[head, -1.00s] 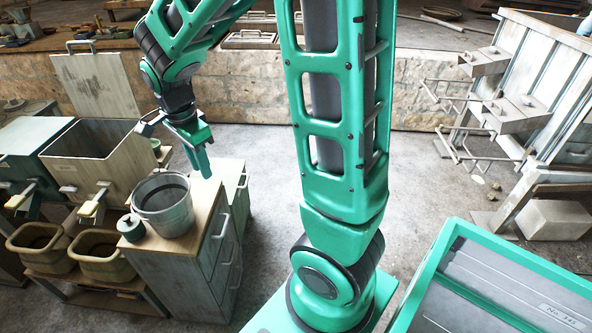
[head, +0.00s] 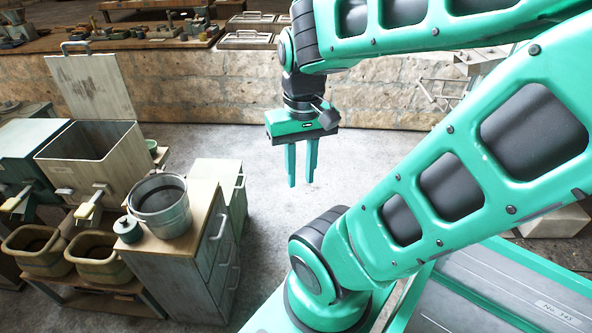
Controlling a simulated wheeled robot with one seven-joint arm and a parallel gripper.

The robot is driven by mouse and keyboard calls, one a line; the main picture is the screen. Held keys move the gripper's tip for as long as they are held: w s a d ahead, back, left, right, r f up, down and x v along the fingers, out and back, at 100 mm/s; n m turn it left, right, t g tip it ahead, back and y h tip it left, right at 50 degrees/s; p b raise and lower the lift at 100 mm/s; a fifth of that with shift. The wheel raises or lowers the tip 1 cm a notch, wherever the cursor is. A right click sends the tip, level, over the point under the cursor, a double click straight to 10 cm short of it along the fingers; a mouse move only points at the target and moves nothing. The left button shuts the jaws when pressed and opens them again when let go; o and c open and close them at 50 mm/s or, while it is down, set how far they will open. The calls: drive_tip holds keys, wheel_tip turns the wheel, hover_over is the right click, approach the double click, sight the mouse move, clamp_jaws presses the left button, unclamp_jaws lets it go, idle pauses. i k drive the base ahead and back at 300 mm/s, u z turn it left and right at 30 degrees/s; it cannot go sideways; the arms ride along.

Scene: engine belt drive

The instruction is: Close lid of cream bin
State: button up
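The cream bin (head: 112,166) stands at the left in the head view, with its top open. Its lid (head: 88,88) stands raised upright at the back of the bin, with a handle (head: 76,46) on its upper edge. A tap with a yellowish lever is on the bin's front. My gripper (head: 301,184) hangs pointing down over the floor, well to the right of the bin. Its two fingers are apart with a narrow gap, and nothing shows between them. It touches neither the bin nor the lid.
A teal bin (head: 28,150) stands left of the cream bin. A metal bucket (head: 162,208) and a small dark pot (head: 129,228) sit on the cabinet (head: 182,274). Two tubs stand below the taps. A low stone wall (head: 220,92) runs behind. Floor between cabinet and gripper is clear.

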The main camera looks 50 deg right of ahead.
sight(94, 86)
drive_tip(key=u, duration=0.05)
drive_tip(key=k, duration=0.4)
drive_tip(key=z, duration=0.5)
drive_tip(key=i, duration=1.2)
drive_tip(key=z, duration=0.1)
